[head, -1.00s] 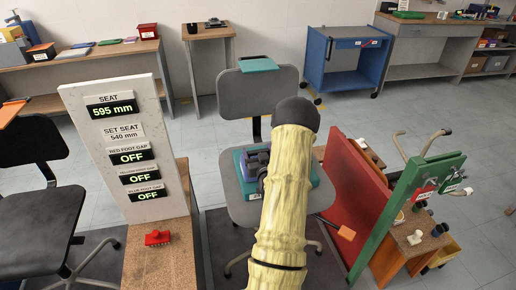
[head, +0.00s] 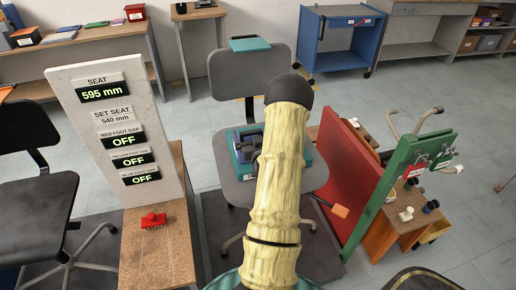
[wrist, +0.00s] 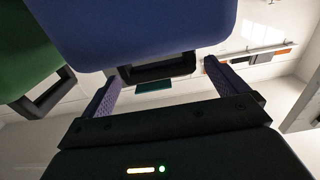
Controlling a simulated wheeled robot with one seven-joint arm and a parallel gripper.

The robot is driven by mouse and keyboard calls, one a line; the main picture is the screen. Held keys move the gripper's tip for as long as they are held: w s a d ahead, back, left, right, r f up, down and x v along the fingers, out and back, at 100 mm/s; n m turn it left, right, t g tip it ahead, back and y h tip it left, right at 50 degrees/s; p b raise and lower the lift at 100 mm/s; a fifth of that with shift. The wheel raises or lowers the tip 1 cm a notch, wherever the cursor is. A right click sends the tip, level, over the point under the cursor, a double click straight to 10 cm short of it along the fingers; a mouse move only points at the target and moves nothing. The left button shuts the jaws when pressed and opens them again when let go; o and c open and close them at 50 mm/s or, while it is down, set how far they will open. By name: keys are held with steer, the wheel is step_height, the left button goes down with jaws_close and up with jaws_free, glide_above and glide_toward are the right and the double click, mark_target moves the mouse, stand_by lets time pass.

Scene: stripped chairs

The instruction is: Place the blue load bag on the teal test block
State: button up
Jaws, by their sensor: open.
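In the wrist view the blue load bag (wrist: 140,28) fills the top, very close. Its dark handle (wrist: 160,70) lies between the two purple fingers of my gripper (wrist: 162,73), which is open with gaps at the handle's sides. A green bag (wrist: 22,50) with its own dark handle is at the left edge. In the head view a teal block (head: 310,165) rests on the grey chair's seat, partly hidden by my yellow-sleeved arm. A dark blue-purple shape shows left of the arm there; I cannot tell whether it is bag or gripper.
A white display panel (head: 115,130) reading SEAT 595 mm stands left on a wooden bench (head: 150,250) with a red piece (head: 153,220). Red (head: 345,185) and green (head: 405,190) panels stand right of the chair (head: 238,90). A black chair (head: 40,220) is far left.

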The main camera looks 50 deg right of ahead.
steer(key=b+v, duration=0.1)
steer(key=v, duration=0.9)
steer(key=shift+s+a, duration=0.15)
steer(key=w+a+n+g+y, duration=0.25)
steer(key=w+a, duration=0.25)
steer(key=a, duration=0.3)
steer(key=w+a+n+g+y, duration=0.2)
steer(key=w+a+g+y, duration=0.15)
steer(key=a, duration=0.55)
steer(key=s+a+r+n+g+y, duration=0.1)
steer(key=s+a+r+g+y, duration=0.1)
steer(key=s+a, duration=0.3)
steer(key=s+a+r+n+g+y, duration=0.1)
steer(key=s+a+g, duration=0.3)
steer(key=a, duration=1)
steer(key=shift+s+a+r+y, duration=0.15)
steer(key=shift+s+r+y, duration=0.25)
steer(key=shift+s+r, duration=0.5)
steer(key=shift+s+f, duration=0.1)
